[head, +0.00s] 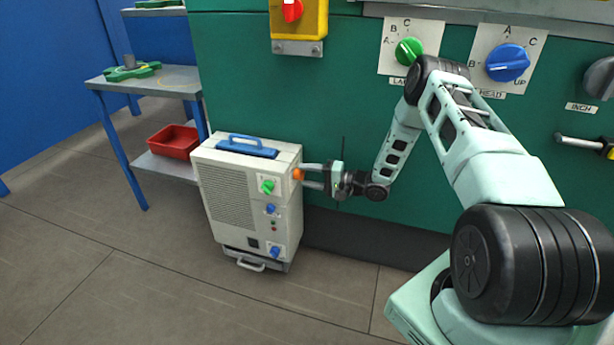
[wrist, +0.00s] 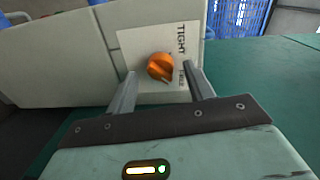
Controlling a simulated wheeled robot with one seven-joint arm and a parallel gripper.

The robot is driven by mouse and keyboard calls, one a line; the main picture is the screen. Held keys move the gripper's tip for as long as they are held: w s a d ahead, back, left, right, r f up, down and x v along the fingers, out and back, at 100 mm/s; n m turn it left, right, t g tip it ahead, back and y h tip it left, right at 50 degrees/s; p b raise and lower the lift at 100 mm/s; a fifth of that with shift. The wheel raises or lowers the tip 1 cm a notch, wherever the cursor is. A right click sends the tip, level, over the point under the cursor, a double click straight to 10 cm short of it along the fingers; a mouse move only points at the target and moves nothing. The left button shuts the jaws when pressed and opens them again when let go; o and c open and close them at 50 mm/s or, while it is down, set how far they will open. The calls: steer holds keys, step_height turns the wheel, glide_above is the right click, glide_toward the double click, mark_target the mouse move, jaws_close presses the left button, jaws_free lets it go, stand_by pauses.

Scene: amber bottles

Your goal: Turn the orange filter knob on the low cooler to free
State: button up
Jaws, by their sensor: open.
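The low cooler (head: 230,185) is a pale box standing on the floor against the green machine. Its orange filter knob (head: 297,174) is on the right side face. In the wrist view the orange knob (wrist: 160,67) sits on a white label plate (wrist: 185,45) marked "TIGHT", with a second word partly hidden by a finger. The knob's pale pointer mark is at its lower edge. My gripper (head: 312,176) is open at the knob's side. In the wrist view its two fingers (wrist: 158,85) stand left and right of the knob; I cannot tell whether they touch it.
The cooler's front has a green knob (head: 267,187) and blue knobs (head: 270,208); a blue handle (head: 247,146) is on top. The green machine (head: 340,100) stands close behind. A red bin (head: 173,142) is on the side table's lower shelf. The floor in front is clear.

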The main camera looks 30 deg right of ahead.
steer(key=p+v, duration=0.2)
steer(key=v, duration=1.4)
steer(key=shift+s+d, duration=0.2)
steer(key=shift+s, duration=0.05)
